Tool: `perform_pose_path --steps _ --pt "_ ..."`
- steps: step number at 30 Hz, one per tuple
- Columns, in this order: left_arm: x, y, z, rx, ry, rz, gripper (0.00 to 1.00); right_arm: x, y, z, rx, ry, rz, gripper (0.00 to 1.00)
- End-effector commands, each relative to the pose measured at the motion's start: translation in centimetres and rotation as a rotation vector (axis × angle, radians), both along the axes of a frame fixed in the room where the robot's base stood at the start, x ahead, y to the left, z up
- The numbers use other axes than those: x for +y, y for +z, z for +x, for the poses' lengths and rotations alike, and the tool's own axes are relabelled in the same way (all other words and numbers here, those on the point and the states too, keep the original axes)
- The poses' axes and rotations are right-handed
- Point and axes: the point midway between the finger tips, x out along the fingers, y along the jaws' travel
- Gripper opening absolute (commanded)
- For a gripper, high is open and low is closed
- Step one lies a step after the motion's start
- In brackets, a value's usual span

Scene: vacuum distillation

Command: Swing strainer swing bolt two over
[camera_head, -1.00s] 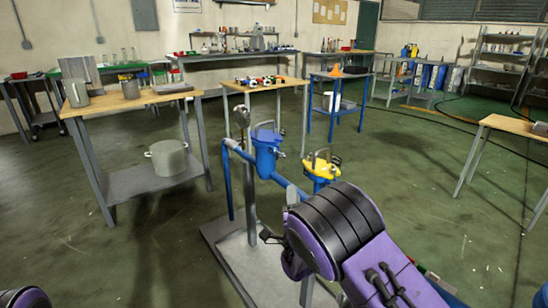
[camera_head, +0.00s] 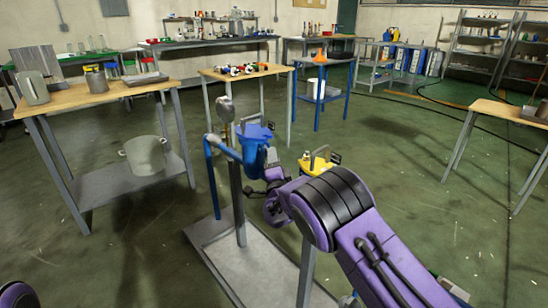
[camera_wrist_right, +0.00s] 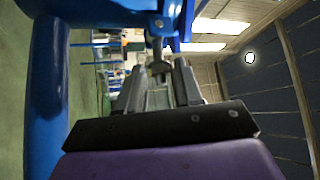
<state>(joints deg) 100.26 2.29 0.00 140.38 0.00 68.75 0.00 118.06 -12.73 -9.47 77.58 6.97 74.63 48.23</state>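The blue strainer (camera_head: 254,148) stands on the pipework of a skid, with a bracket-like lid handle on top. In the right wrist view a grey swing bolt with a nut (camera_wrist_right: 158,66) hangs from blue metal parts (camera_wrist_right: 100,12). My right gripper (camera_wrist_right: 158,82) is open, with one grey finger on either side of the bolt's lower end. I cannot tell whether the fingers touch it. In the head view my right wrist (camera_head: 277,205) is just below and right of the blue strainer, and its fingertips are hard to make out. My left gripper is out of view.
A yellow-topped strainer (camera_head: 318,165) stands right of the blue one, close to my right arm. A blue pipe (camera_wrist_right: 45,110) runs along the left of the wrist view. The skid base (camera_head: 225,240) is below. A wooden-topped table (camera_head: 85,98) with pots stands left.

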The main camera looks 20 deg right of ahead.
Motion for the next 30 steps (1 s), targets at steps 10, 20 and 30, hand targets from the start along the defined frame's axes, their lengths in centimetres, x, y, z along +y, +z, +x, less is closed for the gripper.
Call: perform_pose_path --steps 10,20,30 --pt "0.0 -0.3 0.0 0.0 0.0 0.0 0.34 -0.8 0.5 1.7 0.001 -0.005 0.0 0.35" --pt "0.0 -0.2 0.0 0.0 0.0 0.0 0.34 -0.8 0.6 1.7 0.001 -0.005 0.0 0.0" --pt "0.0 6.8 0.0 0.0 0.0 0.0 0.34 -0.9 3.3 1.7 0.219 -0.008 -0.076 0.0"
